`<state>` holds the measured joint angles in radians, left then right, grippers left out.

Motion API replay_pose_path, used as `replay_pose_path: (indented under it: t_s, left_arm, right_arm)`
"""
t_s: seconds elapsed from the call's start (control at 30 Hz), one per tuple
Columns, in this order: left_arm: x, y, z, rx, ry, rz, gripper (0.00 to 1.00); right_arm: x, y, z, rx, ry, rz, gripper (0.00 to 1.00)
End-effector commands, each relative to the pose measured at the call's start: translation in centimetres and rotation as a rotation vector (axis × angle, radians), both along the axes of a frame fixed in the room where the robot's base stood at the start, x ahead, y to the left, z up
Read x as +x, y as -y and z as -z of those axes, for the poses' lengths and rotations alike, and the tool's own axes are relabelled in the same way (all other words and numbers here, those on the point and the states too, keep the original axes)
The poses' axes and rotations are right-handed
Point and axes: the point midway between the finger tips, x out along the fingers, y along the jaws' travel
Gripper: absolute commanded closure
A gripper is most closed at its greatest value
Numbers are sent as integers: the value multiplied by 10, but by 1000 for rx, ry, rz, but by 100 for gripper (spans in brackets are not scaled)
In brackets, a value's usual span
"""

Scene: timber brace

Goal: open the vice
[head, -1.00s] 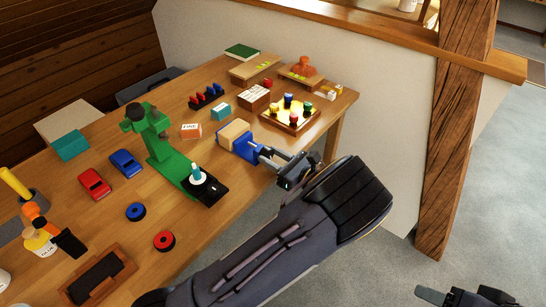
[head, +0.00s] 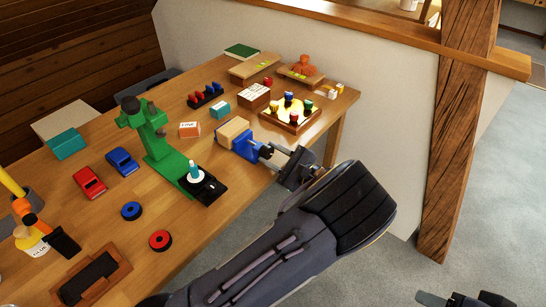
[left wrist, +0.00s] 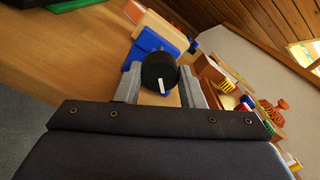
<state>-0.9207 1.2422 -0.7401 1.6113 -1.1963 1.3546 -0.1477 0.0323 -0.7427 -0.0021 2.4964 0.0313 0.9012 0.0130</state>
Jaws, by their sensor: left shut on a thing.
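The blue vice (head: 246,147) stands near the right edge of the wooden table, with a pale wooden block (head: 233,131) at its jaws. Both the vice (left wrist: 147,43) and the block (left wrist: 167,29) show in the left wrist view. A round black knob (left wrist: 158,72) with a white mark is on the vice's near end. My left gripper (head: 277,154) is shut on this knob, one grey finger on each side. Whether the block is tightly clamped I cannot tell. My right gripper (head: 468,298) is at the bottom right, far from the vice and partly cut off.
A green press (head: 160,148) stands left of the vice. A lit tray with coloured pegs (head: 290,115) is close behind it. Toy cars, blue and red rings and small boxes lie about the table (head: 190,235). A timber post (head: 455,130) rises at the right, over open floor.

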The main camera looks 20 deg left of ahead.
Motion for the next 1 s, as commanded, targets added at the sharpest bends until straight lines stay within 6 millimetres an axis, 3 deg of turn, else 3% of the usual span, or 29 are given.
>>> replay_pose_path:
  t_s: [0.57,0.6,0.73,1.0]
  left_arm:
    - [0,1,0,-13,33,2,88]
    - [0,1,0,-13,32,2,60]
    - [0,0,0,-13,33,1,43]
    - [0,0,0,-9,22,0,43]
  right_arm:
    - [0,0,2,0,0,0,42]
    - [0,0,2,0,0,0,42]
    - [0,0,2,0,0,0,42]
    - [0,0,1,0,0,0,42]
